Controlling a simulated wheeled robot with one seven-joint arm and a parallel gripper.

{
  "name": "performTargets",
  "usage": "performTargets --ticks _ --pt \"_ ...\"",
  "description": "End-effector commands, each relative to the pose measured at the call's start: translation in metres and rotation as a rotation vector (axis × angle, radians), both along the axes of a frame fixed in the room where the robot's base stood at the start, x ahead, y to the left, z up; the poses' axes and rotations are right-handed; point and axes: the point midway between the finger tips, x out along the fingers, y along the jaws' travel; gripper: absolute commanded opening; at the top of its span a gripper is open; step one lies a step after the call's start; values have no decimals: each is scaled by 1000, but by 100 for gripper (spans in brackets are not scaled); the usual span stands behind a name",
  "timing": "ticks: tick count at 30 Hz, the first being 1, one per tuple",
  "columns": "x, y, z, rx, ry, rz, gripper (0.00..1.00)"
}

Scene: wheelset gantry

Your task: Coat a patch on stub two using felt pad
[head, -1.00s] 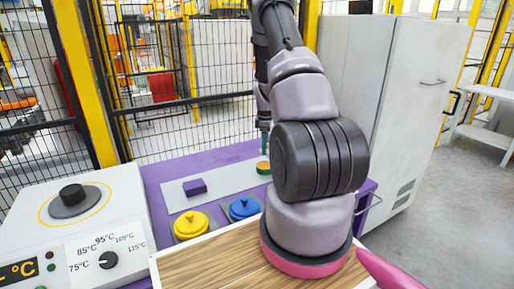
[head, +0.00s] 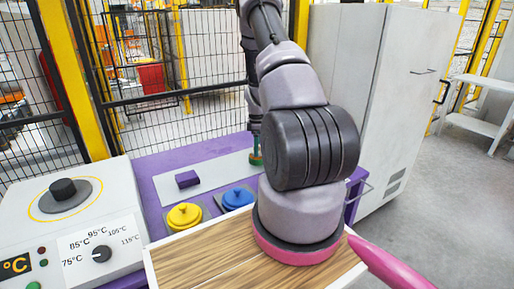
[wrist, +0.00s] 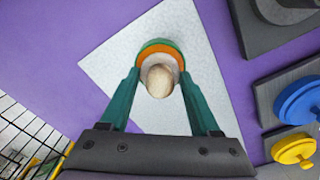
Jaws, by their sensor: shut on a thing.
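My gripper (wrist: 160,75) has green fingers closed on either side of a round pad (wrist: 162,48) with a pale beige knob and an orange and green rim, which I take for the felt pad. It is over the white sheet on the purple table; whether it touches the sheet I cannot tell. In the head view the gripper (head: 255,152) is small and partly hidden by my arm. I cannot identify stub two in either view.
A purple block (head: 187,179) lies on the white sheet (head: 210,172). Yellow (head: 184,216) and blue (head: 237,198) lidded pots stand in front. A dial unit (head: 70,225) is at left, a wooden-topped surface (head: 205,262) nearest, a grey cabinet (head: 385,100) at right, mesh fence behind.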

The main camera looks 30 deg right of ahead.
Motion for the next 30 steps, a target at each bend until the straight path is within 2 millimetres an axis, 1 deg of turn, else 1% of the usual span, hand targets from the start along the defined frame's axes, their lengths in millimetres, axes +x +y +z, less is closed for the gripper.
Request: performTargets --ticks 12,30 --pt "0 0 0 0 0 0 19" --pt "0 0 -7 0 0 0 19"
